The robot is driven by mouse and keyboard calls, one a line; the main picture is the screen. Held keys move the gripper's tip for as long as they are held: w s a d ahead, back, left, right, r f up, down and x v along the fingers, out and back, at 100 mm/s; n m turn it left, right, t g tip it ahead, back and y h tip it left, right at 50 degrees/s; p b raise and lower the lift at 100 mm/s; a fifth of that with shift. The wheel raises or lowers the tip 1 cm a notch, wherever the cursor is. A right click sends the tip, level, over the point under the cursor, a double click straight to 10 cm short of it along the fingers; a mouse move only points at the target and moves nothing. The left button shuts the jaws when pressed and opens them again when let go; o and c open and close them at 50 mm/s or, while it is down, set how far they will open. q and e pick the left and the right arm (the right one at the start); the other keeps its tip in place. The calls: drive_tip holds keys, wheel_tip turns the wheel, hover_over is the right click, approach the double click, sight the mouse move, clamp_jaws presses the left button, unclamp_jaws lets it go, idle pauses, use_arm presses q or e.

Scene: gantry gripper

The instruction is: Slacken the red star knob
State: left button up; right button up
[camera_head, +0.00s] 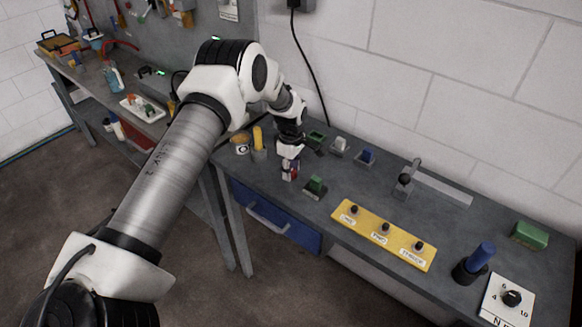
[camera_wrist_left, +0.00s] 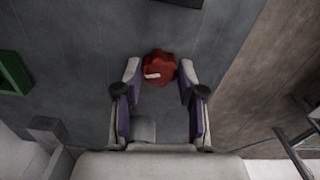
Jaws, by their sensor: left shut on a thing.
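The red star knob (camera_wrist_left: 160,66) shows in the left wrist view as a dark red lobed shape with a pale mark on it. It sits between the fingertips of my left gripper (camera_wrist_left: 159,76), which is shut on it from both sides. In the head view my left gripper (camera_head: 289,169) points down at the bench, and only a bit of red shows between its fingers. The knob's base and whatever it is mounted on are hidden. My right gripper is in neither view.
A yellow panel (camera_head: 350,223) with three black knobs lies farther right. A yellow cylinder (camera_head: 258,138) stands behind left. The bench's front edge, with a blue drawer (camera_head: 290,232), is close.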

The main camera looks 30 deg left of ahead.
use_arm(q)
drive_tip(key=n+p, duration=0.1)
drive_tip(key=n, duration=0.6)
drive_tip(key=shift+s+p, duration=0.15)
drive_tip(key=shift+p, duration=0.2)
drive_tip(key=n+p, duration=0.1)
drive_tip(key=n, duration=0.3)
drive_tip(key=shift+n, duration=1.6)
drive_tip(key=shift+p, duration=0.3)
drive_tip(key=o, duration=1.1)
